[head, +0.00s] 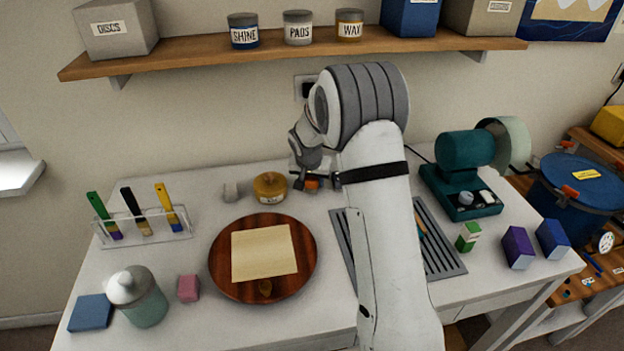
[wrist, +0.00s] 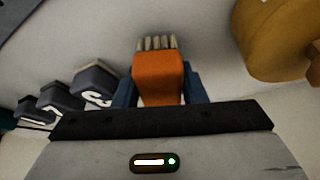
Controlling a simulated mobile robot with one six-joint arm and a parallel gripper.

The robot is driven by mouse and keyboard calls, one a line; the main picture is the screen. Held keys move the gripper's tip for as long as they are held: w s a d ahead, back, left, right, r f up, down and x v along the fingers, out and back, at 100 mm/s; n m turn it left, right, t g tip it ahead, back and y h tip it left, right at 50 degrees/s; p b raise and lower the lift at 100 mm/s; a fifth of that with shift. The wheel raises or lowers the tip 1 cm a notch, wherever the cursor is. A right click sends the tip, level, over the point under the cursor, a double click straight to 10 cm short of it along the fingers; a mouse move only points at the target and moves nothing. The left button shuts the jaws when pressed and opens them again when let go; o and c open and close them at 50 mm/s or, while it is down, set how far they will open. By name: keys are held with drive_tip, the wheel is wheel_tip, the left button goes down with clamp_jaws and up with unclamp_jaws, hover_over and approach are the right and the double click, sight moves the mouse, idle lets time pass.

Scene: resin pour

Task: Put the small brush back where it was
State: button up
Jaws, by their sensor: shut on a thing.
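My gripper (head: 312,183) is over the back of the white table, partly behind my own arm in the head view. It is shut on a small orange brush (wrist: 158,80), whose pale bristles point away from the jaws in the wrist view. In the head view only a bit of orange (head: 312,184) shows between the fingers. Whether the brush touches the table is hard to tell. A clear rack (head: 150,228) at the left holds green, black and yellow brushes upright.
A round amber tub (head: 270,186) stands left of my gripper. A wooden plate (head: 222,268) with a cloth lies in front. A slotted grey mat (head: 445,255) is partly behind my arm; a teal grinder (head: 464,160) stands right. Dark marked blocks (wrist: 93,84) show in the wrist view.

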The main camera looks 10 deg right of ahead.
drive_tip(key=shift+f, duration=0.2)
drive_tip(key=shift+f, duration=0.1)
drive_tip(key=o, duration=1)
drive_tip(key=shift+s+r, duration=0.15)
drive_tip(key=shift+r, duration=0.4)
drive_tip(key=b+v, duration=0.1)
drive_tip(key=v, duration=1)
drive_tip(key=s+d+r+n, duration=0.1)
drive_tip(key=s+r, duration=0.2)
drive_tip(key=s, duration=0.6)
drive_tip(key=s+d+r+n, duration=0.1)
drive_tip(key=s+r, duration=0.2)
drive_tip(key=s, duration=0.5)
drive_tip(key=shift+s+a+f+n+g+y, duration=0.1)
drive_tip(key=shift+s+f+n+g+y, duration=0.2)
drive_tip(key=shift+s, duration=2.65)
drive_tip(key=shift+s+f+n+g+y, duration=0.15)
drive_tip(key=shift+s+n+y, duration=0.25)
drive_tip(key=shift+s, duration=2.5)
drive_tip(key=shift+s+a+f+n+g+y, duration=0.2)
drive_tip(key=shift+s+n, duration=0.3)
drive_tip(key=shift+s, duration=2.45)
